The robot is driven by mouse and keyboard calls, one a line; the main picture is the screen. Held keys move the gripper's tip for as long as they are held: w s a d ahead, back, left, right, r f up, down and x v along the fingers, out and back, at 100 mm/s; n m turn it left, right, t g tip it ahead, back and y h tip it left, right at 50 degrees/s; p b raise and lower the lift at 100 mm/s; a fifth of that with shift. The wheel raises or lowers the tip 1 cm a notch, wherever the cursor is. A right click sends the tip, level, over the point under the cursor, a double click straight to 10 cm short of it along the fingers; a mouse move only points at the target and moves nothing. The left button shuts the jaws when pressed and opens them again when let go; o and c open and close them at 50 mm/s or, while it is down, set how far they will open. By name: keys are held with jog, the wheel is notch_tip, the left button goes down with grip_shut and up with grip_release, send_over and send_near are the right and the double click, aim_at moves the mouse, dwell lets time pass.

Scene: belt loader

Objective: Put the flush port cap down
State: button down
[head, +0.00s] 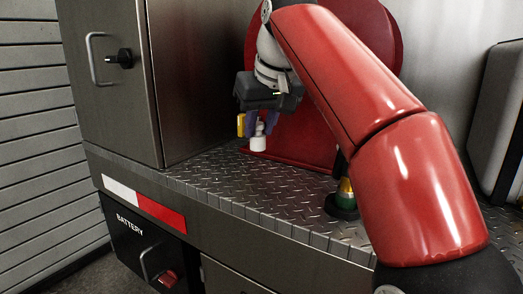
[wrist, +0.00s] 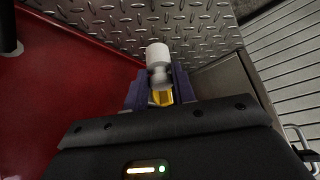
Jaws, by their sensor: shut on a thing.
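The flush port cap (head: 258,143) is a small white cylinder with a grey neck. My gripper (head: 257,124), with dark purple fingers, is shut on it in front of the red panel. The cap hangs upright with its white end down, above the diamond-plate deck; I cannot tell how large the gap is. In the wrist view the cap (wrist: 157,56) sticks out between the fingers (wrist: 158,88), with the deck behind it. A yellow piece (head: 241,124) shows beside the fingers, and yellow also shows between them in the wrist view; what it belongs to is unclear.
The diamond-plate deck (head: 225,182) has free room in front of the gripper. A steel cabinet (head: 115,75) stands at left and a red round-topped panel (head: 300,135) behind. A green and yellow fitting on a black base (head: 343,200) stands at right, close to my arm.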

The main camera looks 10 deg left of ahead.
aim_at(261, 149)
notch_tip(261, 149, down, 6)
jog(key=shift+r+b, duration=0.15)
jog(key=shift+b, duration=1.1)
jog(key=shift+w+f, duration=0.15)
jog(key=shift+f, duration=0.05)
jog(key=shift+d+f, duration=0.1)
jog(key=c, duration=1.1)
grip_release()
jog(key=shift+c, duration=0.2)
jog(key=shift+r, duration=0.25)
jog(key=p+v, duration=0.2)
jog(key=v, duration=0.9)
jog(key=shift+r+p, duration=0.3)
jog(key=shift+s+d, duration=0.1)
jog(key=shift+s, duration=0.15)
